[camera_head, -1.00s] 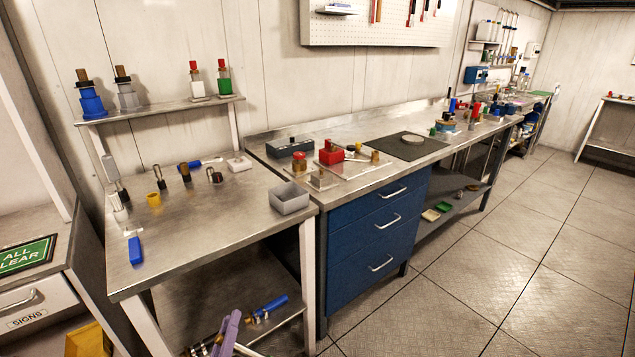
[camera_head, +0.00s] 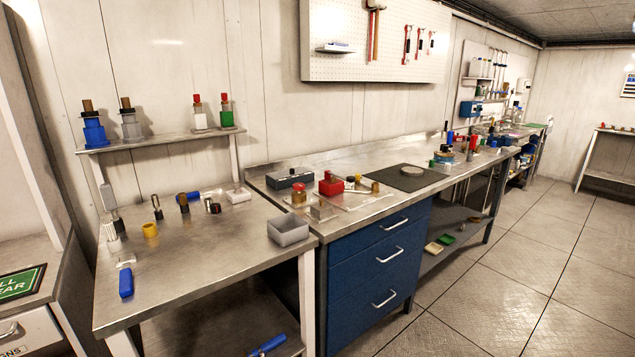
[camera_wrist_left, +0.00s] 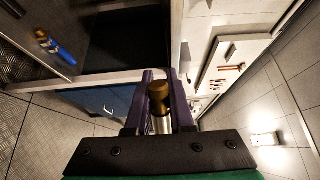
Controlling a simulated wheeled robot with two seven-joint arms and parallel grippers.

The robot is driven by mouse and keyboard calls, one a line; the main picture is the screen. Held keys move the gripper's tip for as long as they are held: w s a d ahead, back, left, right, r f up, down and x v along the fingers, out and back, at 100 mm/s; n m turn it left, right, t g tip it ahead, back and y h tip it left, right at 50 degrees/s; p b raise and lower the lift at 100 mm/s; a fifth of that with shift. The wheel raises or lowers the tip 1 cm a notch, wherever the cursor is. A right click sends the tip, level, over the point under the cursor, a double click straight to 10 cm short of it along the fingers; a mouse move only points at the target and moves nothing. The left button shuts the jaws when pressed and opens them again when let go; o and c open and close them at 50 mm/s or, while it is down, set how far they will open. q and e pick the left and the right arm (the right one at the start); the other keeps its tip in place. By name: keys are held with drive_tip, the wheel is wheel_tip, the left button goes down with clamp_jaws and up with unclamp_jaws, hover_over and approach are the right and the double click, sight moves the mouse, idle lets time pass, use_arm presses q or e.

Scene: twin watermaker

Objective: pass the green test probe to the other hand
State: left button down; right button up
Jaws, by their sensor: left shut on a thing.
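My left gripper (camera_wrist_left: 160,98) shows in the left wrist view, with purple fingers shut on a slim probe (camera_wrist_left: 159,93). The probe has a brown-gold knob on a pale metallic shaft between the fingers. Its far part is hidden by the fingers and the black gripper plate, and I see no green on the visible part, so I cannot tell its body colour. The gripper is out of the head view now. My right gripper is in neither current view.
A shelf above (camera_head: 160,145) holds several capped pieces, one green (camera_head: 227,118). A blue drawer cabinet (camera_head: 375,260) stands to the right. Floor at right is clear.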

use_arm(q)
drive_tip(key=s+d+f+h, duration=0.1)
drive_tip(key=s+f, duration=0.1)
drive_tip(key=s, duration=0.4)
drive_tip(key=shift+s+m+h+p, duration=0.2)
drive_tip(key=shift+m+h+p, duration=0.1)
drive_tip(key=shift+m+p, duration=0.15)
use_arm(e)
wheel_tip(320, 180, up, 2)
drive_tip(key=shift+r, duration=0.2)
use_arm(q)
drive_tip(key=w+d+r+m+g+h, duration=0.1)
drive_tip(key=d+r+m+g+h, duration=0.2)
drive_tip(key=r, duration=1.5)
drive_tip(key=d+m+h, duration=0.4)
drive_tip(key=d+h, duration=0.4)
drive_tip(key=d, duration=0.3)
drive_tip(key=shift+w+r+g, duration=0.2)
drive_tip(key=shift+g, duration=0.2)
use_arm(e)
drive_tip(key=shift+o, duration=1.4)
